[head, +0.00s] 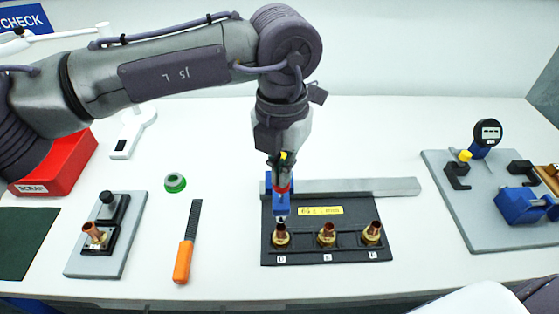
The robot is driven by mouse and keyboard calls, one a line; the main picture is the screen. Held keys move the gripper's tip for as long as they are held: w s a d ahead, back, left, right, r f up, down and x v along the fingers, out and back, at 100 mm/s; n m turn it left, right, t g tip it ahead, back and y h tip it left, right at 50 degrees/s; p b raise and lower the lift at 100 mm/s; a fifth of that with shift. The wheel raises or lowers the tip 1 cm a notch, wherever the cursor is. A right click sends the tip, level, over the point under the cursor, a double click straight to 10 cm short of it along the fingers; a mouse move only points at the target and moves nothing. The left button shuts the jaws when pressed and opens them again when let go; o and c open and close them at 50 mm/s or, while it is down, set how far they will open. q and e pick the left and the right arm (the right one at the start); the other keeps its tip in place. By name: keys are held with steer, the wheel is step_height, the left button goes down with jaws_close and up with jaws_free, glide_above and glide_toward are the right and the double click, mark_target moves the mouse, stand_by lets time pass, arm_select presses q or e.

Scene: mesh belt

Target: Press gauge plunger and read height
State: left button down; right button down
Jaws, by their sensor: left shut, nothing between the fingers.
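A black fixture plate (327,253) carries three brass-and-copper fittings in a row. They are the left fitting (281,236), the middle fitting (326,235) and the right fitting (372,233). A blue gauge block (281,205) stands at the plate's left end, with its tip just above the left fitting; I cannot tell if they touch. A red part (281,187) shows on top of the block. My left gripper (281,178) points straight down, shut and empty, at or just above this red part. Contact is unclear. My right gripper is not in view.
A grey bar (385,187) runs behind the plate. An orange-handled file (183,258), a green ring (175,182) and a grey base (80,260) with one fitting lie left. A red SCRAP bin (72,168) is farther left. A grey board (465,225) with a digital dial (488,133) stands right.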

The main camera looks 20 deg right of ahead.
arm_select(q)
steer(key=shift+f+b, duration=1.6)
steer(key=shift+f, duration=0.15)
steer(key=shift+r, duration=0.2)
steer(key=shift+r+p, duration=2.1)
steer(key=shift+r, duration=1.9)
steer(key=shift+f, duration=0.1)
